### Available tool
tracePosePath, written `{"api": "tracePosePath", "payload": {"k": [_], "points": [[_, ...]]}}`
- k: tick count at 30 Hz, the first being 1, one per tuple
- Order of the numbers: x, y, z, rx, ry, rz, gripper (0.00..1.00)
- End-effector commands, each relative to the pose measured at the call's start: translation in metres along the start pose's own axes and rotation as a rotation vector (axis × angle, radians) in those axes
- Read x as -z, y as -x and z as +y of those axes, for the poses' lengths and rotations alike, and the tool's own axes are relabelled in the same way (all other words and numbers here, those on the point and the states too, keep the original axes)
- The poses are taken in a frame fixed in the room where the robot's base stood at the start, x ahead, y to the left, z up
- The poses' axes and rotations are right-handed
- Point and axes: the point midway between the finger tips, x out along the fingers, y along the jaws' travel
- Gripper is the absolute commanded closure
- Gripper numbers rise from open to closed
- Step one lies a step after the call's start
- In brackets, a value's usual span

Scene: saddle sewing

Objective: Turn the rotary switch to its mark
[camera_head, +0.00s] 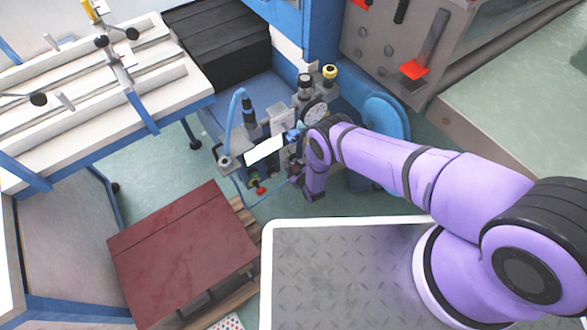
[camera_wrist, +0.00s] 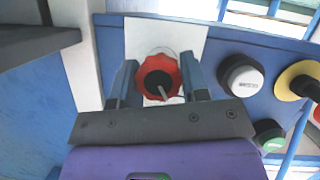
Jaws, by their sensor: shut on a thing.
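The rotary switch (camera_wrist: 158,72) is a red scalloped knob with a black centre, seen in the wrist view on a white plate (camera_wrist: 196,34). A thin grey pointer runs from its centre downward and slightly right in the picture. My gripper (camera_wrist: 157,80) has one finger on each side of the knob and is shut on it. I cannot make out the mark on the plate. In the head view my purple arm's end (camera_head: 316,165) is at the machine, and the knob and my fingertips cannot be made out there.

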Motion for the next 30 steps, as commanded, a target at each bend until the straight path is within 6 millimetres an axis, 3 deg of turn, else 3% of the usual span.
{"api": "tracePosePath", "payload": {"k": [11,12,15,25,30], "points": [[0.0,0.0,0.0,-0.003,0.005,0.0,0.82],[0.0,0.0,0.0,-0.003,0.005,0.0,0.56],[0.0,0.0,0.0,-0.003,0.005,0.0,0.33],[0.0,0.001,0.0,-0.002,0.005,0.0,0.33],[-0.001,0.014,0.0,-0.001,0.005,-0.002,0.33]]}}
